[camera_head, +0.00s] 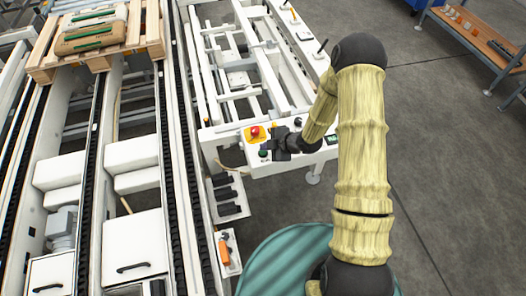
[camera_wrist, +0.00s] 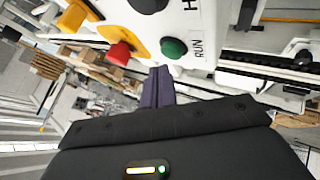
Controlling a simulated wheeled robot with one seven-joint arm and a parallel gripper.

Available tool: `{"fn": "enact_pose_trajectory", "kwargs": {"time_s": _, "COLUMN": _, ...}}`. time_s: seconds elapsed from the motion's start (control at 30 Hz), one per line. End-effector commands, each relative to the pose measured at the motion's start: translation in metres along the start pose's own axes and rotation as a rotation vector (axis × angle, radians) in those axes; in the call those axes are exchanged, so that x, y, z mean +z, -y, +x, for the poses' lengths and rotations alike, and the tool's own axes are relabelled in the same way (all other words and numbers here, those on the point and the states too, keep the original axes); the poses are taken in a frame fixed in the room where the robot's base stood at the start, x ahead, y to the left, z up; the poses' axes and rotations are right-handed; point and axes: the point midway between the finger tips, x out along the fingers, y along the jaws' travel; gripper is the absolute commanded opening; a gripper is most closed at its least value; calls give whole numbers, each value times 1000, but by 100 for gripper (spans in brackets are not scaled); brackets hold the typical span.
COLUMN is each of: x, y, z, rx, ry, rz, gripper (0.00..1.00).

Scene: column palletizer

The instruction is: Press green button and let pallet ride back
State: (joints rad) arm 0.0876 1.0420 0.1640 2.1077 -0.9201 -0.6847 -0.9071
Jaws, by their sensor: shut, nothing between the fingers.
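The green button (camera_wrist: 173,48) sits on a white control panel, beside a "RUN" label in the wrist view. It also shows in the head view (camera_head: 263,153), just left of my gripper (camera_head: 277,152). In the wrist view my gripper (camera_wrist: 158,72) is shut and empty, its fingertips close below the green button. I cannot tell whether they touch it. The pallet (camera_head: 155,35) is wooden, bears brown sacks (camera_head: 90,33), and rests on the chain conveyor (camera_head: 90,170) at the far left.
A red emergency button on a yellow plate (camera_head: 255,132) sits close to the green one; the red knob (camera_wrist: 119,54) shows in the wrist view. A small display (camera_head: 331,140) is at the panel's right. A teal drum (camera_head: 285,262) stands in front. Open floor (camera_head: 440,150) lies right.

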Motion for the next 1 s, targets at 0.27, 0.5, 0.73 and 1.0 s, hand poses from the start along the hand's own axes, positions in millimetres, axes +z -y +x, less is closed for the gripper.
{"fn": "enact_pose_trajectory", "kwargs": {"time_s": 0.27, "x": 4, "y": 5, "z": 6, "rx": 0, "ry": 0, "rz": 0, "gripper": 0}}
{"fn": "enact_pose_trajectory", "kwargs": {"time_s": 0.5, "x": 4, "y": 4, "z": 6, "rx": 0, "ry": 0, "rz": 0, "gripper": 0}}
{"fn": "enact_pose_trajectory", "kwargs": {"time_s": 0.73, "x": 4, "y": 5, "z": 6, "rx": 0, "ry": 0, "rz": 0, "gripper": 0}}
{"fn": "enact_pose_trajectory", "kwargs": {"time_s": 1.0, "x": 6, "y": 6, "z": 8, "rx": 0, "ry": 0, "rz": 0, "gripper": 0}}
